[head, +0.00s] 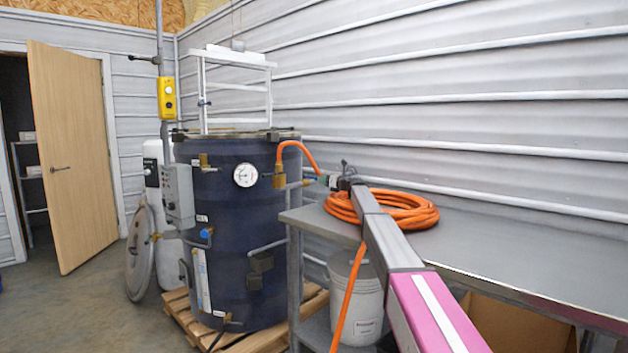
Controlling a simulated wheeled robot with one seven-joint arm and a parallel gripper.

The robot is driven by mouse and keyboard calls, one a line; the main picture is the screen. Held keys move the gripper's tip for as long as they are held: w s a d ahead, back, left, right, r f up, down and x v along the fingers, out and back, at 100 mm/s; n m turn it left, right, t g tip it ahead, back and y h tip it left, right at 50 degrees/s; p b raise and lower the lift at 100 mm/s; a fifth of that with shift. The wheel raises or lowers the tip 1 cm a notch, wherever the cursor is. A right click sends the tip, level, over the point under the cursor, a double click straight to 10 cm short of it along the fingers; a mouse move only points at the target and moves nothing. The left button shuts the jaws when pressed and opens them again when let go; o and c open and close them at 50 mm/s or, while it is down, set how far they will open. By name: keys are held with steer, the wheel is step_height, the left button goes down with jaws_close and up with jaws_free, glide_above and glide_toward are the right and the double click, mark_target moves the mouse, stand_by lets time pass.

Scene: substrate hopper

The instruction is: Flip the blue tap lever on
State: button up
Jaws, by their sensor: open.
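A small blue lever (206,232) sits on the lower front of the dark blue drum (240,285), beside a brass fitting. It is too small to tell which way it is turned. My arm reaches from the lower right over the metal bench. My gripper (338,181) is at its far end, near the orange hose and to the right of the drum. It is open, well apart from the blue lever. Its fingertips are small and hard to make out.
An orange hose (408,212) lies coiled on the bench (510,258) and runs to the drum. A white bucket (355,300) stands below. The drum stands on a wooden pallet (268,340). A grey control box (178,196) is left of it. Floor at left is clear.

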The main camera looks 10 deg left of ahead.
mark_target(313, 178)
steer(key=x, duration=0.9)
jaws_close()
